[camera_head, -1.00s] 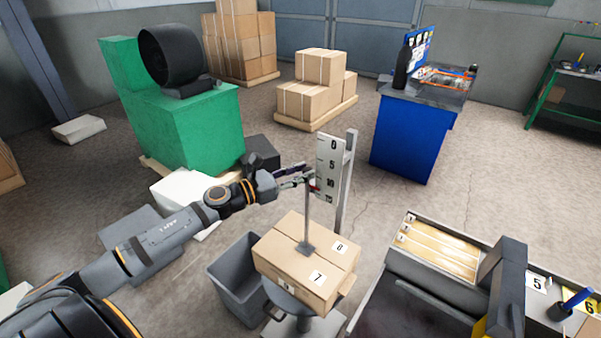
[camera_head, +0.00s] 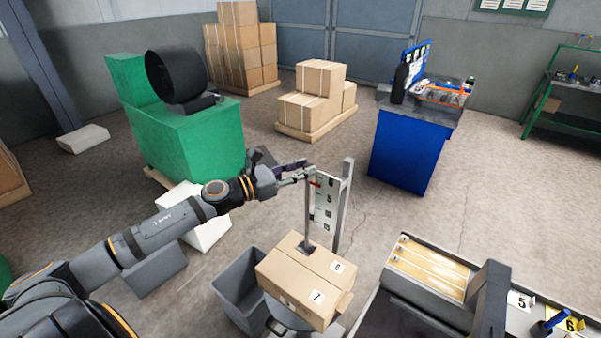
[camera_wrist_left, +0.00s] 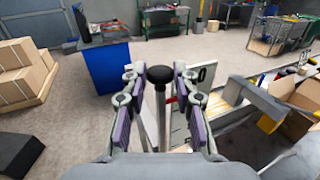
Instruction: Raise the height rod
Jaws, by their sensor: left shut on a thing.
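The height rod (camera_head: 307,213) is a thin grey upright bar in front of a pale numbered scale plate (camera_head: 325,202) on a metal post. Its lower end meets a dark foot (camera_head: 307,246) at the carton (camera_head: 300,277); contact there is unclear. My left gripper (camera_head: 303,174) is shut on the rod near its top, with a red mark beside it level with the scale's upper end. In the left wrist view the rod (camera_wrist_left: 161,115), with a black round knob on top, stands between the fingers (camera_wrist_left: 160,105). My right gripper is not in view.
A grey bin (camera_head: 238,285) stands left of the carton. A bench with a yellow-lined tray (camera_head: 430,268) is at the right.

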